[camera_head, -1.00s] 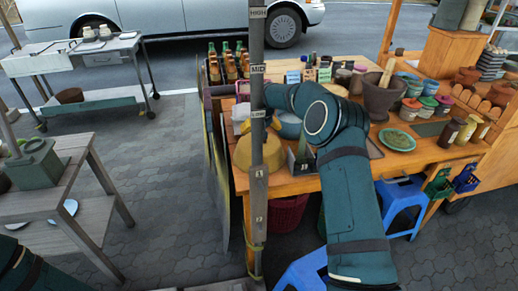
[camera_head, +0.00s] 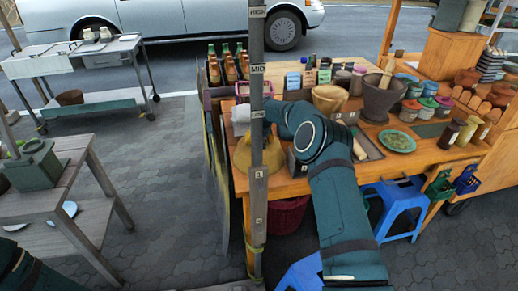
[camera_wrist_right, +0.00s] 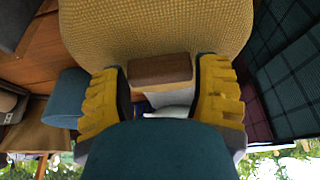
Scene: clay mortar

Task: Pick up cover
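The cover is a yellow woven dome with a brown wooden handle; it fills the top of the right wrist view (camera_wrist_right: 155,30). In the head view the cover (camera_head: 241,178) sits at the left end of the wooden table, partly hidden by a post and my right arm. My right gripper (camera_wrist_right: 160,70) has its yellow-padded fingers apart, one on either side of the handle. The gaps to the handle are very small, and contact is not clear. The head view hides this gripper behind the arm and post. My left gripper is out of view.
A grey marked post (camera_head: 257,185) stands close in front of the cover. A clay mortar (camera_head: 381,98), a tan pot (camera_head: 329,98), jars and a green plate (camera_head: 397,141) stand to the right. Bottles (camera_head: 229,66) stand behind. A blue stool (camera_head: 400,205) is below.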

